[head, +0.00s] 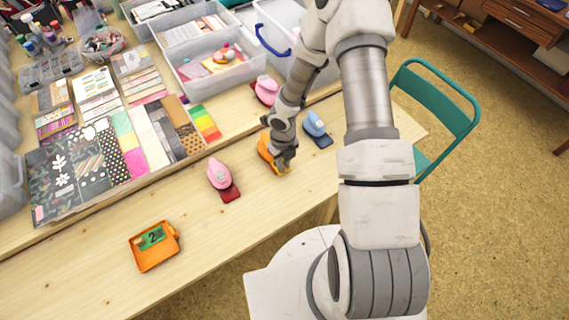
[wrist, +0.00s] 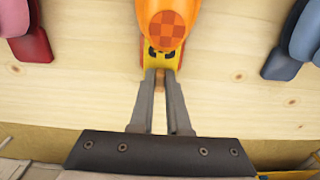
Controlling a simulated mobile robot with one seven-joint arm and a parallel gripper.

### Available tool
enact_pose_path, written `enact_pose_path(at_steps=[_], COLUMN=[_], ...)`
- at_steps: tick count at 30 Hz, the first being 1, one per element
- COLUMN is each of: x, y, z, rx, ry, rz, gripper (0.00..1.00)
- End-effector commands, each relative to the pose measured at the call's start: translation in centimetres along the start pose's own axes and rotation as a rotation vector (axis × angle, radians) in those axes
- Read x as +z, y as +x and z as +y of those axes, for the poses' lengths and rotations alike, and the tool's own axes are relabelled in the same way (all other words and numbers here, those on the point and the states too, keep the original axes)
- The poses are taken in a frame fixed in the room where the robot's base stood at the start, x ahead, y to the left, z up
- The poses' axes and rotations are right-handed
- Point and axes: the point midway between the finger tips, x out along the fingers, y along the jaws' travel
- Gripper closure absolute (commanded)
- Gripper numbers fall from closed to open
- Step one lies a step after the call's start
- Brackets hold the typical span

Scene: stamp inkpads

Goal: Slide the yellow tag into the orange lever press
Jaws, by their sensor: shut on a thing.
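The orange lever press (head: 265,148) stands on the wooden table, partly hidden behind my gripper (head: 283,166). In the wrist view the press (wrist: 167,22) is at the top middle, with its rounded lever end towards me. The yellow tag (wrist: 147,61) shows just under that end, with dark marks on it, and the lever covers part of it. My gripper (wrist: 160,74) is shut on the tag's near edge. The tag lies in line with the press and at least partly below its lever. How deep it sits is hidden.
A pink press (head: 219,174) stands to the left and a blue press (head: 315,126) to the right. Another pink press (head: 264,89) is behind. An orange tray (head: 146,261) holding a green tag (head: 152,237) marked 2 is at the front left. Paper sheets and bins fill the back.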

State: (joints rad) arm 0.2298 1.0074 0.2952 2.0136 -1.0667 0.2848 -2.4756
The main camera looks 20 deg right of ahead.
Motion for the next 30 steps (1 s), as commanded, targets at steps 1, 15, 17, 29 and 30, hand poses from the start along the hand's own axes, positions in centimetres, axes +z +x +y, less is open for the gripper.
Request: enact_pose_path(at_steps=[1, 15, 17, 29, 30], x=[0.0, 0.0, 0.0, 0.0, 0.0], y=[0.0, 0.0, 0.0, -1.0, -1.3], z=[0.0, 0.0, 0.0, 0.0, 0.0], rx=[0.0, 0.0, 0.0, 0.0, 0.0], ry=[0.0, 0.0, 0.0, 0.0, 0.0], rz=[0.0, 0.0, 0.0, 0.0, 0.0], gripper=[1.0, 0.5, 0.5, 0.5, 0.5])
